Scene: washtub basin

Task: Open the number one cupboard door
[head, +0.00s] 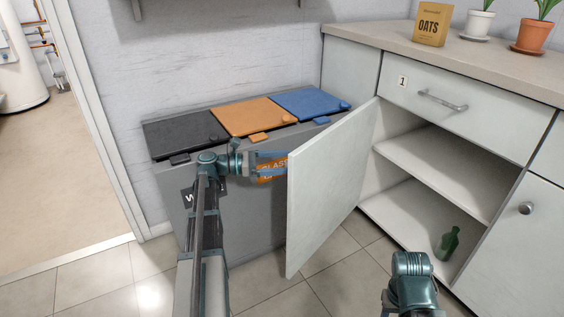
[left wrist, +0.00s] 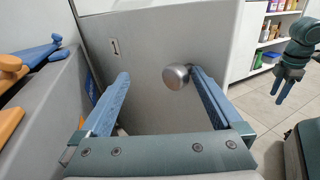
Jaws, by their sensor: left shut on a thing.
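The number one cupboard door (head: 325,190) stands swung far out from the cabinet, its front facing left. In the left wrist view the door front (left wrist: 150,110) carries a "1" label (left wrist: 115,47) and a round metal knob (left wrist: 176,76). My left gripper (head: 285,163) is at the door's front side, partly hidden by the door in the head view. In the left wrist view its blue fingers (left wrist: 158,75) have the knob between them, close against the right finger. My right gripper (left wrist: 280,90) hangs apart from the door; its jaw gap is unclear.
The open cupboard has a shelf (head: 440,170) and a green bottle (head: 447,243) on its floor. A grey bin unit (head: 255,215) with black, orange and blue lids stands close behind my left gripper. A drawer (head: 455,105) and counter with oats (head: 430,25) and plants are above.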

